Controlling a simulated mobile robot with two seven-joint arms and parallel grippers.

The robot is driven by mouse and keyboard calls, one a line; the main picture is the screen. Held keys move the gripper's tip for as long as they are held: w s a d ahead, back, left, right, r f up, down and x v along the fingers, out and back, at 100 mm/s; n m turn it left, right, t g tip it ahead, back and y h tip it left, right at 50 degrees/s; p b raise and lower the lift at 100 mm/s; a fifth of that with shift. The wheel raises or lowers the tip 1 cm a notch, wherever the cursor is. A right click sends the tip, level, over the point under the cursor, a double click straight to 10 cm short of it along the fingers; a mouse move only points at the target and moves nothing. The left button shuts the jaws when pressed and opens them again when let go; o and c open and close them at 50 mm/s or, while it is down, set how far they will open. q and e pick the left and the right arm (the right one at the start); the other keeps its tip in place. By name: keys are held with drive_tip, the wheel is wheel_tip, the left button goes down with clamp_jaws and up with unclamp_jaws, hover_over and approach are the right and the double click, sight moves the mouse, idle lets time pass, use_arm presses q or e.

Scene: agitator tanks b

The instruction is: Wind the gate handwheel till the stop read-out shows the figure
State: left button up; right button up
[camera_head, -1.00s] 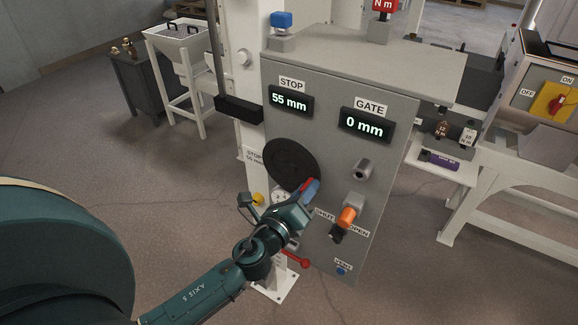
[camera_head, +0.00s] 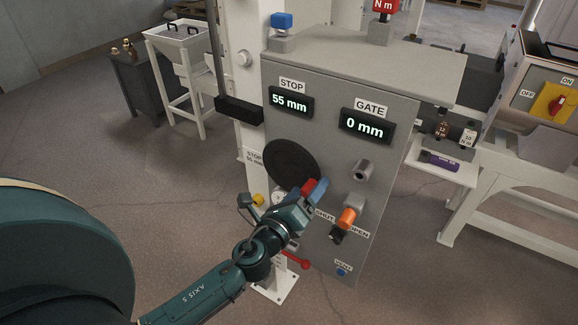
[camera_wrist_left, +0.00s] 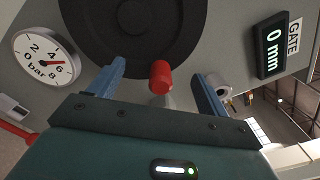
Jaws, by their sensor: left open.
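The dark round handwheel (camera_head: 287,160) is on the grey panel (camera_head: 330,140), and it fills the top of the left wrist view (camera_wrist_left: 130,30). Its red knob (camera_wrist_left: 161,77) sits between the two blue fingers of my left gripper (camera_wrist_left: 162,74), with gaps on both sides. The left gripper (camera_head: 314,188) is open at the wheel's lower right in the head view and partly hides the knob there. The stop read-out (camera_head: 291,103) shows 55 mm. The gate read-out (camera_head: 366,125) shows 0 mm. My right gripper is out of view.
Right of the wheel, a grey round fitting (camera_head: 364,170) and an orange knob (camera_head: 347,217) stick out. A pressure gauge (camera_wrist_left: 45,58) is beside the wheel. A red lever (camera_head: 297,260) is low on the panel.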

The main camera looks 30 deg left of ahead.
use_arm(q)
drive_tip(key=shift+o, duration=1.2)
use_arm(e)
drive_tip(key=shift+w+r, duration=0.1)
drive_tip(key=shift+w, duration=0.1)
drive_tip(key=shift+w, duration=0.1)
use_arm(q)
drive_tip(key=shift+s+a+f+b, duration=0.15)
drive_tip(key=shift+s+b, duration=0.5)
drive_tip(key=shift+s, duration=2)
drive_tip(key=shift+s+a, duration=0.1)
drive_tip(key=shift+s, duration=0.2)
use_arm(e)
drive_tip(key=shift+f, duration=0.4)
